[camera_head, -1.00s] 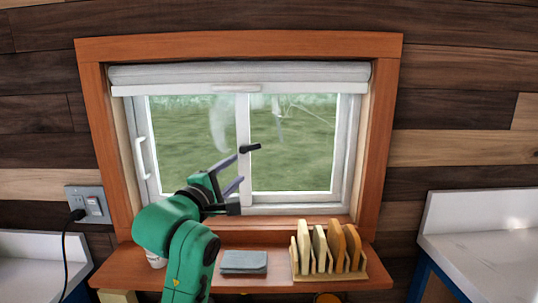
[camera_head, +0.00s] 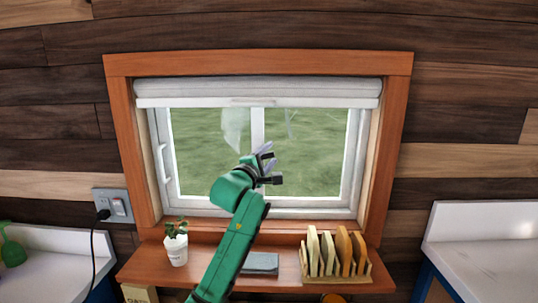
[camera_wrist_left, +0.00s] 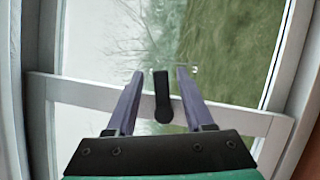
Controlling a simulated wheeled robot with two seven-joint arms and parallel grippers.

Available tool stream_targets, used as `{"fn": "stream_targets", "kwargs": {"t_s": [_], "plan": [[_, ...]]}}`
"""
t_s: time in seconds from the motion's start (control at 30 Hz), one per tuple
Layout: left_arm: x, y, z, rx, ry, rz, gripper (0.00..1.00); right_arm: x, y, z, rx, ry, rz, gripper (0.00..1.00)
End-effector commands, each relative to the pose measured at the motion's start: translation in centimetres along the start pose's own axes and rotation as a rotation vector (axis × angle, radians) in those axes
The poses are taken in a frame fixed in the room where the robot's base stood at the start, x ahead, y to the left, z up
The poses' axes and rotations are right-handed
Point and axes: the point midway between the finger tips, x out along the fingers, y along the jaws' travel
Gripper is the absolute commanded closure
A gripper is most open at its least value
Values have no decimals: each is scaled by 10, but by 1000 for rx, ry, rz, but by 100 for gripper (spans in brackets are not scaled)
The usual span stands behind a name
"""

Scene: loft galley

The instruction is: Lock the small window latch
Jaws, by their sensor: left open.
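The small black window latch (camera_wrist_left: 162,95) shows in the left wrist view on the white middle bar of the window (camera_head: 258,127). Its lever lies lengthwise between the two purple fingers of my left gripper (camera_wrist_left: 160,73), with a gap on each side. In the head view my left gripper (camera_head: 267,155) is in front of the middle bar and mostly hides the latch there. The gripper is open and holds nothing. My right gripper is not in view.
A wooden sill shelf (camera_head: 205,272) below holds a potted plant (camera_head: 176,247), a folded grey cloth (camera_head: 261,263) and a rack of boards (camera_head: 335,255). A white pull handle (camera_head: 162,163) is on the window's left side. A rolled blind (camera_head: 260,90) hangs above.

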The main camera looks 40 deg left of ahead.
Motion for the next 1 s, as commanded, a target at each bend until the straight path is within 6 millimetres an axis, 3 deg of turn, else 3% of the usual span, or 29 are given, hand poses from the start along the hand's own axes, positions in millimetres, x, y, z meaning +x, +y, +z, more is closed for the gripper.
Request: {"fn": "stream_targets", "kwargs": {"t_s": [0.03,0.13,0.17,0.37,0.6,0.9,0.93,1.0], "plan": [[0,0,0,0,0,0,55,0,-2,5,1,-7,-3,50],[0,0,0,0,0,-1,93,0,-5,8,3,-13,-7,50],[0,0,0,0,0,-1,100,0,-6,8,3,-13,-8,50],[0,1,1,21,0,-11,100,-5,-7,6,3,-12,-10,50],[0,-6,0,223,1,-97,100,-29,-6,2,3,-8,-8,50],[-1,-11,-1,247,0,-105,100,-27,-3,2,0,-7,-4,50],[-1,-11,-1,247,0,-105,66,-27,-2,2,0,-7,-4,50],[-1,-11,-1,247,0,-105,48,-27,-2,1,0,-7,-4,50]]}}
